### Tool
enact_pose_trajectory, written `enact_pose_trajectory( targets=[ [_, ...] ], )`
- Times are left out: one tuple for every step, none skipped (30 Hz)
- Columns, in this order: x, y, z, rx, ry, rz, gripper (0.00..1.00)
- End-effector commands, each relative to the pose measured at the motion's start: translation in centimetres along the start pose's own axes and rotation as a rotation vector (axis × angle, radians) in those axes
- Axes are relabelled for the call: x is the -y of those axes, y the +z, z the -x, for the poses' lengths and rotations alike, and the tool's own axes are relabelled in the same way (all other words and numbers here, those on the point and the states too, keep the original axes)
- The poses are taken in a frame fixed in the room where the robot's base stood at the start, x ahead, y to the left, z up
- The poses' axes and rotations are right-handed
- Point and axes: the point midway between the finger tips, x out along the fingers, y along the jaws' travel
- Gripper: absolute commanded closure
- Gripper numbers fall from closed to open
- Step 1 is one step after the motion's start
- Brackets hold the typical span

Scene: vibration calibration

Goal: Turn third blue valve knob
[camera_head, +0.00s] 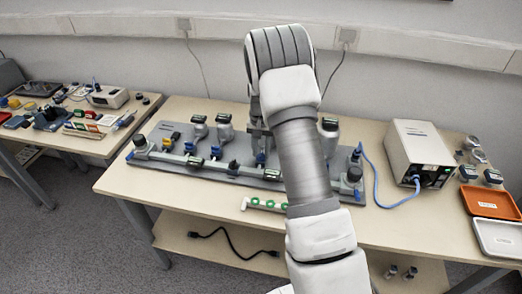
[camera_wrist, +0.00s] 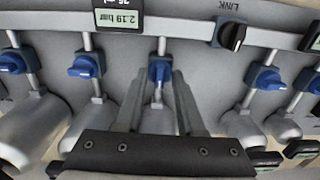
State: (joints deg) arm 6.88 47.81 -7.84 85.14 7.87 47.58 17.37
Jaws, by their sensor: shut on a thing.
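A row of blue valve knobs sits on thin metal pipes in the wrist view. The middle blue knob (camera_wrist: 160,70) stands between the fingertips of my gripper (camera_wrist: 158,82), which is shut on it. Two blue knobs are to its left, the near one (camera_wrist: 84,66) and the far one (camera_wrist: 12,62). Another blue knob (camera_wrist: 268,78) is to its right. In the head view the valves stand on a grey panel (camera_head: 170,167) on the table, and a blue valve (camera_head: 261,158) shows beside my arm. My arm hides part of the row there.
A display reading 2.19 bar (camera_wrist: 118,17) and a black dial (camera_wrist: 232,35) are above the knobs. Grey cylinders (camera_wrist: 32,135) stand below them. A beige box (camera_head: 420,150) with a blue cable and an orange tray (camera_head: 490,201) are at the right.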

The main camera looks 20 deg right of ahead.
Motion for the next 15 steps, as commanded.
enact_pose_trajectory(
  targets=[
    [0.04,-0.03,0.02,-0.001,-0.001,-0.001,1.0],
    [0.04,-0.03,0.02,-0.001,-0.001,-0.001,1.0],
    [0.04,-0.03,0.02,-0.001,-0.001,-0.001,1.0],
    [0.04,-0.02,0.02,-0.001,-0.001,-0.001,1.0],
    [0.04,-0.02,0.02,-0.001,-0.001,-0.001,1.0],
    [0.04,-0.02,0.02,-0.001,-0.001,-0.001,0.55],
    [0.04,-0.02,0.02,-0.001,-0.001,-0.001,0.5],
    [0.03,-0.02,0.01,-0.001,-0.001,-0.001,0.44],
    [0.03,-0.02,0.02,-0.001,-0.001,0.0,0.37],
    [0.03,-0.02,0.01,-0.001,-0.001,0.0,0.32],
    [0.02,-0.02,0.01,-0.001,-0.001,0.0,0.32],
    [0.02,-0.02,0.01,0.0,-0.001,0.0,0.32],
    [0.01,-0.01,0.01,0.0,-0.001,0.0,0.32],
    [0.01,-0.01,0.01,0.0,-0.001,0.0,0.32],
    [0.01,-0.01,0.01,0.0,0.0,0.0,0.32]
  ],
)
